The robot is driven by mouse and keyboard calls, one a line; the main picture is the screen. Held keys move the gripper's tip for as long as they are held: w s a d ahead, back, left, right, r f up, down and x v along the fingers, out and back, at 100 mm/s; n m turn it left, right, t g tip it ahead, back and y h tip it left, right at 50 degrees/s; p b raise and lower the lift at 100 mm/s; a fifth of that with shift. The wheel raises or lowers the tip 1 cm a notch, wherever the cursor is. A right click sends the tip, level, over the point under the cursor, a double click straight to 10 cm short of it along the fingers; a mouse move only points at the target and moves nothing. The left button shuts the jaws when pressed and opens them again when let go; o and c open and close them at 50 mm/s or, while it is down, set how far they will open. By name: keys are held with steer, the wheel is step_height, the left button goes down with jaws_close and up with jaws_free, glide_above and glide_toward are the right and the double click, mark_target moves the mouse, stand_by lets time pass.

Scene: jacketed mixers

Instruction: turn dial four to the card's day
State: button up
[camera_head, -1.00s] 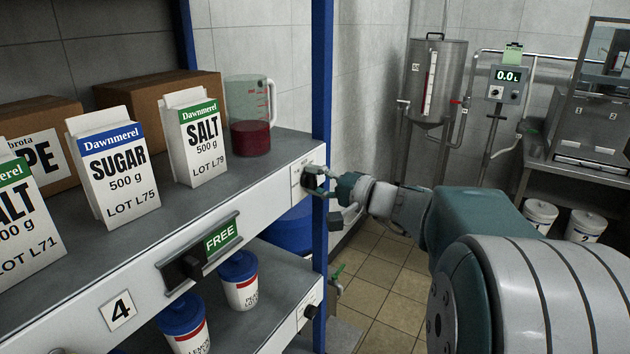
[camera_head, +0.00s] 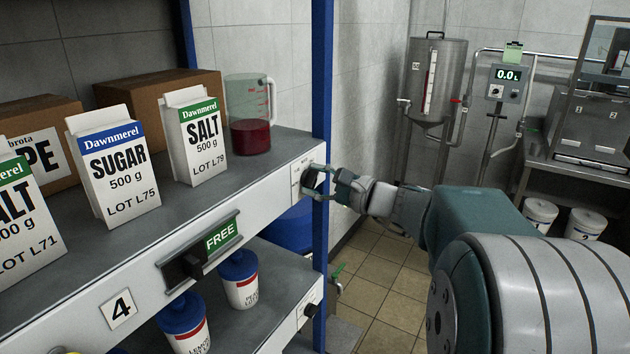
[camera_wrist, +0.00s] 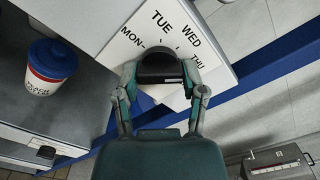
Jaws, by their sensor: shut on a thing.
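The dial (camera_head: 309,178) is a black knob on a white plate at the right end of the shelf marked 4 (camera_head: 119,309). In the wrist view the black knob (camera_wrist: 162,70) sits between the fingers of my gripper (camera_wrist: 163,75), which is shut on it; it also shows in the head view (camera_head: 318,182). The day plate (camera_wrist: 210,30) reads MON, TUE, WED and THU around the knob; its lower part is hidden by my gripper. I cannot tell which day the knob points to. I see no card with a readable day.
A blue upright (camera_head: 321,90) stands right beside the dial. Cartons of sugar (camera_head: 115,168) and salt (camera_head: 195,140) and a jug (camera_head: 250,125) stand on the shelf. A black slider (camera_head: 185,268) sits by a green FREE label (camera_head: 221,234).

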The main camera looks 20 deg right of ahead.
steer(key=shift+f+m, duration=0.4)
steer(key=shift+m, duration=0.2)
steer(key=o, duration=1.1)
steer(key=shift+o, duration=0.2)
steer(key=shift+d+r, duration=0.1)
steer(key=shift+r, duration=0.1)
steer(key=v, duration=1.2)
steer(key=shift+w, duration=0.1)
